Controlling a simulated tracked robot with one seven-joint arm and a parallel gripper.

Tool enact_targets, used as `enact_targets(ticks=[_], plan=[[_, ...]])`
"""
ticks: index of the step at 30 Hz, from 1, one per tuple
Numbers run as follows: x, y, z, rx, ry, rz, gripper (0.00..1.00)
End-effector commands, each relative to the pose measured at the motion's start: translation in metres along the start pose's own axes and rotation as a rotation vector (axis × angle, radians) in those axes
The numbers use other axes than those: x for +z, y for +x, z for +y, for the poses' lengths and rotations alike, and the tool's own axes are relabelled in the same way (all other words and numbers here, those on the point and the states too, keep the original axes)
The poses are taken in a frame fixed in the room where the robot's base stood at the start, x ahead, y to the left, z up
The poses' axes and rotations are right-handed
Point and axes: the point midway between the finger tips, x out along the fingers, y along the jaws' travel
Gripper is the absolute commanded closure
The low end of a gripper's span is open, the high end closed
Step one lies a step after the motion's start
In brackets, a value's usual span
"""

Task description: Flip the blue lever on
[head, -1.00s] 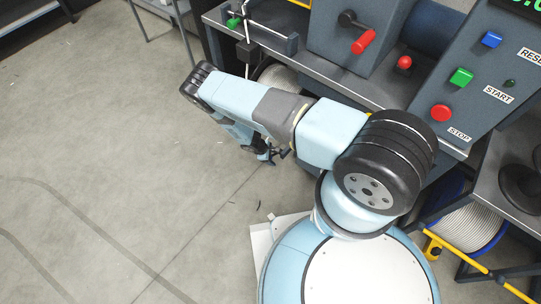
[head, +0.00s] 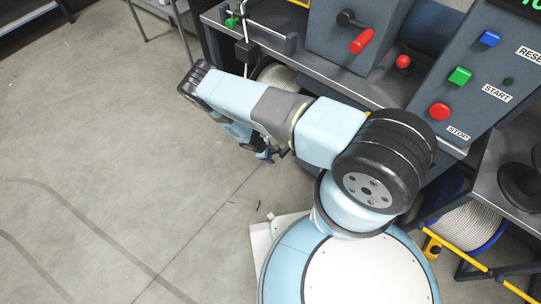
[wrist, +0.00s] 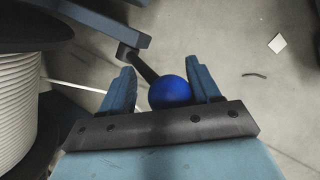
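The blue lever shows in the wrist view as a round blue knob (wrist: 170,93) on a dark rod. The rod runs up and left to a dark bar. My gripper (wrist: 160,68) is open, with its two blue fingers on either side of the knob. A gap shows between the left finger and the knob. The right finger looks very near the knob, and I cannot tell whether it touches. In the head view my arm hides most of the gripper and lever, below the bench's front edge.
A cable spool (wrist: 18,95) stands close at left in the wrist view. The bench carries a red-handled lever (head: 362,41), a red knob (head: 403,62) and a sloped button panel (head: 478,70). Open floor (head: 100,150) lies at left.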

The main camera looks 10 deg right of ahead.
Motion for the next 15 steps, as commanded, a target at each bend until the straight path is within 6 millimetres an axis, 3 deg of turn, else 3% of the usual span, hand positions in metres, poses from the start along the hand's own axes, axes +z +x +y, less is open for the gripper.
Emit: enact_targets(ticks=[15], plan=[[-0.013, -0.025, -0.013, 0.000, -0.001, 0.001, 0.38]])
